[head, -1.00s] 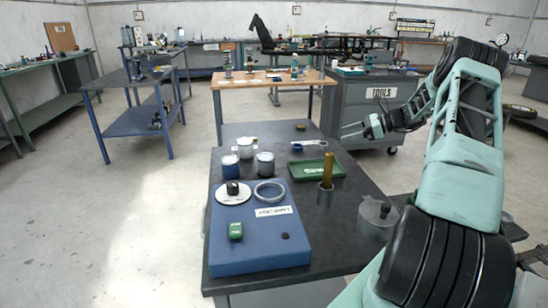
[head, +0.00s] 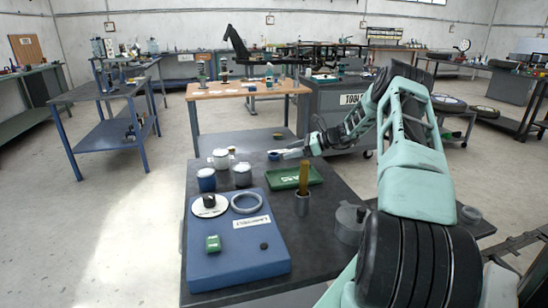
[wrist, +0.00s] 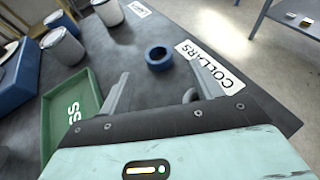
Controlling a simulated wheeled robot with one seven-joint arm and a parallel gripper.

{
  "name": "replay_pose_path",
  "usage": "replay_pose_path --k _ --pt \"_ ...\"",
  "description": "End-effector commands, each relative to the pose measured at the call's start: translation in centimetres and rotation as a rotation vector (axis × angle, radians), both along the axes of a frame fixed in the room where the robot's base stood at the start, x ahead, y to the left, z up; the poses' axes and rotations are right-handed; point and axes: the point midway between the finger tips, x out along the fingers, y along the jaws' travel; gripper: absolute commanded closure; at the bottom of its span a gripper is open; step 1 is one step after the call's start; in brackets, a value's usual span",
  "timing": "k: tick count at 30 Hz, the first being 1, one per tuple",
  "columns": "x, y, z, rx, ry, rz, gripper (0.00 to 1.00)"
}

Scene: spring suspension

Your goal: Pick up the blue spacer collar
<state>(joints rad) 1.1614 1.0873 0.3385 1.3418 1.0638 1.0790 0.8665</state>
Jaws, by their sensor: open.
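The blue spacer collar (wrist: 158,59) is a short ring lying flat on the dark table top, beside the white COLLARS label (wrist: 208,68) in the wrist view. In the head view the collar (head: 273,155) is small, near the far end of the table. My gripper (wrist: 157,88) is open, its two fingers pointing toward the collar. The collar lies just beyond the fingertips, roughly centred between them, and not held. In the head view my gripper (head: 295,153) is right beside the collar; whether it touches cannot be told.
A green tray (head: 296,177) lies close by on the near side. White-lidded containers (head: 242,175) stand to the left. A brass rod (head: 303,178) stands upright in a metal holder. A blue board (head: 236,262) with several parts fills the near table. The table edge is close beyond the label.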

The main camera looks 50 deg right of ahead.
Motion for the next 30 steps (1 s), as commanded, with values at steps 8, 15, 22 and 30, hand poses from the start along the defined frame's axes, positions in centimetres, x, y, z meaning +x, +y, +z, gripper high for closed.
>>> replay_pose_path --k 8,15,22,30 --pt "3.0 2.2 -1.5 0.001 0.0 0.002 0.35" --pt "3.5 2.4 -1.8 0.0 0.0 0.0 0.35" --pt "3.4 2.4 -1.8 0.0 0.0 0.001 0.84" --pt "3.4 2.4 -1.6 0.0 0.0 0.0 0.84"
